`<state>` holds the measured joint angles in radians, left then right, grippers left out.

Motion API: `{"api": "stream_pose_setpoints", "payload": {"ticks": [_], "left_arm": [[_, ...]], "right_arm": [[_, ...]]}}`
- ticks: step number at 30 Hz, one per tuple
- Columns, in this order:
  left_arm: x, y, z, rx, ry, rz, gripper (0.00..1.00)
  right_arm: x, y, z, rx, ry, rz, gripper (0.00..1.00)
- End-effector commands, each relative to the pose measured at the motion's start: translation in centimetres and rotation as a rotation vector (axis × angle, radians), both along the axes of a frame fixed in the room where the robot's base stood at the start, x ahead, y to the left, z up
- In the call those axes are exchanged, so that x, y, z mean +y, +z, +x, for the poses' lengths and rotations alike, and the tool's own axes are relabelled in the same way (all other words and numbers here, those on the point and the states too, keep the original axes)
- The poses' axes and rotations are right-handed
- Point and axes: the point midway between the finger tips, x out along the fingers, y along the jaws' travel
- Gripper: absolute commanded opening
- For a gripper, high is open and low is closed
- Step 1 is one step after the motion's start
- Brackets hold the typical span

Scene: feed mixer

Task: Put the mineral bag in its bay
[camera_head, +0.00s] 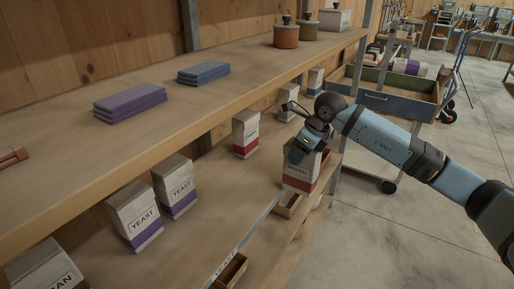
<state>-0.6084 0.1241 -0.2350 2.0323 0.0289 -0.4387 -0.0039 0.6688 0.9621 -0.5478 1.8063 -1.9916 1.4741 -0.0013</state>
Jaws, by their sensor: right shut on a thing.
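The mineral bag (300,180), white with a red band, is upright at the right front of the lower shelf (215,232). My right gripper (299,150) is shut on its top, and the arm comes in from the right. The gripper covers part of the bag's top. I cannot tell whether the bag's base touches the shelf. A second white bag with a red band (245,132) stands farther back on the lower shelf, left of the held one. My left gripper is not in view.
Two yeast bags with purple bands (136,217) stand to the left. Small wooden boxes (288,206) sit along the front edge. Blue-banded bags (288,101) stand behind my gripper. The upper shelf board (150,140) overhangs. A drawer cart (385,101) stands right.

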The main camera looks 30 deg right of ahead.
Motion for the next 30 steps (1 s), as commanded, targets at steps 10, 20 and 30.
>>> {"api": "stream_pose_setpoints", "payload": {"ticks": [10, 20, 30], "left_arm": [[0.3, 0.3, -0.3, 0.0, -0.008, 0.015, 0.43], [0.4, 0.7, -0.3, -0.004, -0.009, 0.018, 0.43], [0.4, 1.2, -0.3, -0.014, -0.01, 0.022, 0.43]], "right_arm": [[4.2, 0.4, 6.8, -0.002, 0.004, 0.002, 0.0], [5.7, 0.3, 9.4, -0.001, 0.004, 0.002, 0.0], [6.9, -1.3, 11.6, -0.001, 0.003, -0.001, 0.0]]}}
